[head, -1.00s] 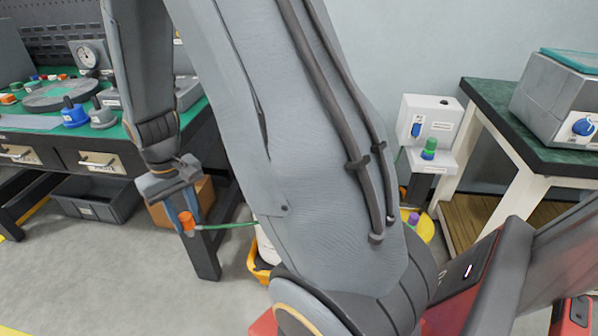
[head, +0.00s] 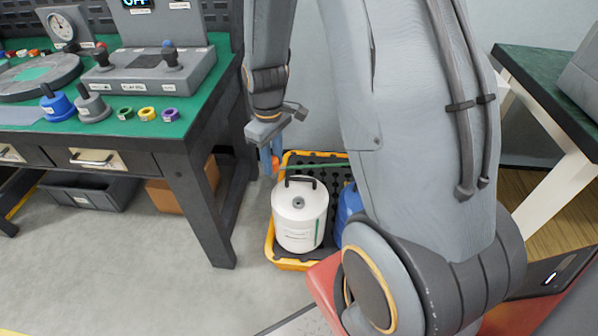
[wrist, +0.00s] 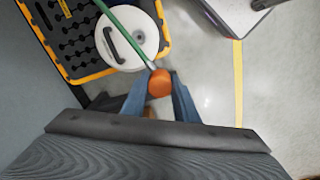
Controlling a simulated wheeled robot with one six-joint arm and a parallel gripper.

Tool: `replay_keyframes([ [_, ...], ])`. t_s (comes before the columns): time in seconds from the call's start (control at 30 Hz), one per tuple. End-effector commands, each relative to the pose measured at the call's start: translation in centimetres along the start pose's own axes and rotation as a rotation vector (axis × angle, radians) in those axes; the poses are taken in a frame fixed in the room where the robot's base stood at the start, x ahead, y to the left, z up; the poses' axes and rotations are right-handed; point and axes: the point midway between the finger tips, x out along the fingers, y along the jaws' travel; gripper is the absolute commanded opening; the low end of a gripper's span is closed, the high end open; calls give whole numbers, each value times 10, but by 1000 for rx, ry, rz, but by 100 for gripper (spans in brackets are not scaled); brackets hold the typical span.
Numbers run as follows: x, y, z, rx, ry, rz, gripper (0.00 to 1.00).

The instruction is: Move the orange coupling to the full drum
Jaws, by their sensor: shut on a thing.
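My gripper (head: 270,162) is shut on the orange coupling (head: 275,168), which also shows between the fingers in the wrist view (wrist: 160,83). A green hose (wrist: 126,38) runs from the coupling across the drum area. A white drum (head: 299,214) with a dark handle and a grey cap stands in the yellow-edged spill tray (head: 292,266), below and right of the coupling in the head view. A blue drum (head: 347,207) stands beside it, partly hidden by my arm. I cannot tell which drum is full.
A green-topped workbench (head: 205,118) with a gauge, plugs and rings stands at the left. Its leg (head: 207,200) is close left of the tray. A cardboard box (head: 172,196) and a grey bin (head: 88,192) sit underneath. Another bench (head: 540,72) is at the right.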

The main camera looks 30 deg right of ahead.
Motion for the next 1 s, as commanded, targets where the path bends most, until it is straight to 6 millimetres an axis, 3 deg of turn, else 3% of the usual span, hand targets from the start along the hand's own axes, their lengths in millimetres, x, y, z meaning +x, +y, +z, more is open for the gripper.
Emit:
replay_keyframes([
  [0.6,76,56,29,-994,1,1,3],
  [0.8,90,65,36,-1185,1,4,3],
  [1.0,95,68,37,-1244,1,4,3],
])
